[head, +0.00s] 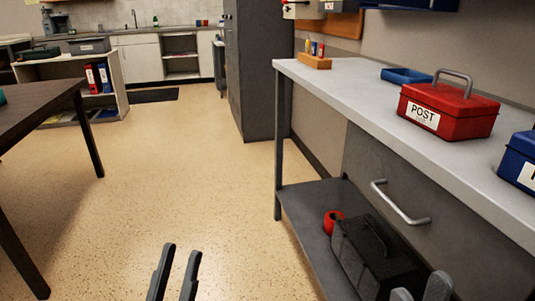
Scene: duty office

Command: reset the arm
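My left gripper (181,252) shows at the bottom edge, left of centre, over the floor. Its two dark fingers point up the picture with a gap between them, open and empty. My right gripper (420,285) shows at the bottom right, in front of the black case on the lower shelf. Its two grey fingertips stand apart with nothing seen between them. The rest of both arms is out of view.
The grey workbench (330,82) on the right holds a red POST box (450,108), a blue tray (405,76) and a blue box (520,160). A black case (375,255) sits on its lower shelf. A dark table (40,100) stands left. The floor between is clear.

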